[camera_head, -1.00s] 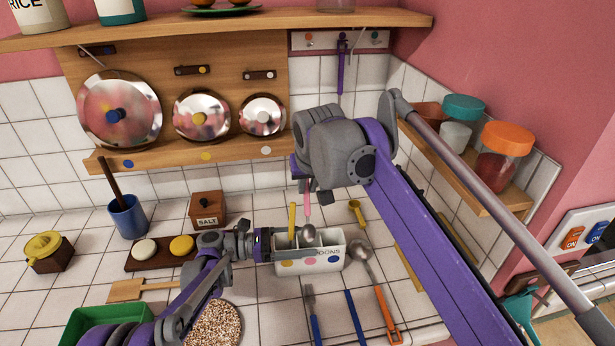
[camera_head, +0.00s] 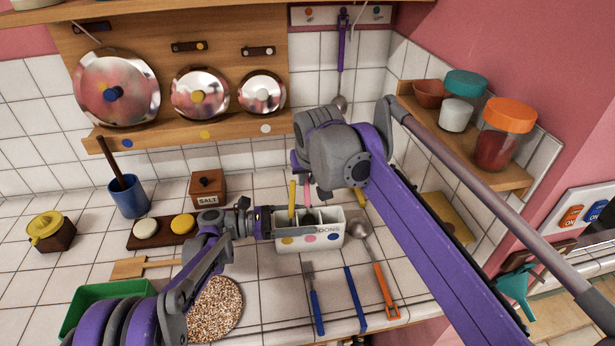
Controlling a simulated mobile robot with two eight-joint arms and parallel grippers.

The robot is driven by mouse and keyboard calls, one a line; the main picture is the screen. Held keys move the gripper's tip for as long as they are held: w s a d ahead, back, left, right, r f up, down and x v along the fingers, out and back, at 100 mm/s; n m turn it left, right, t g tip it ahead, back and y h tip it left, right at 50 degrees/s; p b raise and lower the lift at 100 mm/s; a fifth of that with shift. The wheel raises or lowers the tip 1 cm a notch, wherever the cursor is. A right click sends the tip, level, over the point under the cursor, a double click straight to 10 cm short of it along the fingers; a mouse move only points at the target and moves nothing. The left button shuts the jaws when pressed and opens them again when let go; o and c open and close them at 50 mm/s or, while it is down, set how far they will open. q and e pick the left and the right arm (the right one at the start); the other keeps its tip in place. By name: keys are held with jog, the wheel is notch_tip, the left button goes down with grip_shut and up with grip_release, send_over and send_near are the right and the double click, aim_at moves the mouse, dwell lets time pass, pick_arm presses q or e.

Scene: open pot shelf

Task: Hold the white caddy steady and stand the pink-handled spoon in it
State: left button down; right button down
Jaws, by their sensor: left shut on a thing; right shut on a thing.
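The white caddy (camera_head: 283,239) with coloured dots and partly covered lettering stands on the tiled counter. My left gripper (camera_head: 268,222) is shut on the caddy's left end. The pink-handled spoon (camera_head: 307,190) hangs upright, bowl down, below my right gripper (camera_head: 311,182). That gripper is shut on the upper handle, and its fingertips are largely hidden by my wrist. The spoon's bowl is at the caddy's opening, its lower part hidden behind the front wall. I cannot tell whether it touches the bottom. A yellow-handled utensil (camera_head: 292,196) stands in the caddy's left part.
An orange-handled spoon (camera_head: 379,282), a blue-handled fork (camera_head: 315,302) and another blue-handled utensil (camera_head: 354,296) lie in front. A salt box (camera_head: 208,189) and a board (camera_head: 150,236) stand left. A shelf with jars (camera_head: 505,175) is at right.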

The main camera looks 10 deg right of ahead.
jog(key=shift+f, duration=0.15)
jog(key=shift+f, duration=0.85)
jog(key=c, duration=0.8)
grip_release()
jog(key=shift+o, duration=0.2)
jog(key=v, duration=1.2)
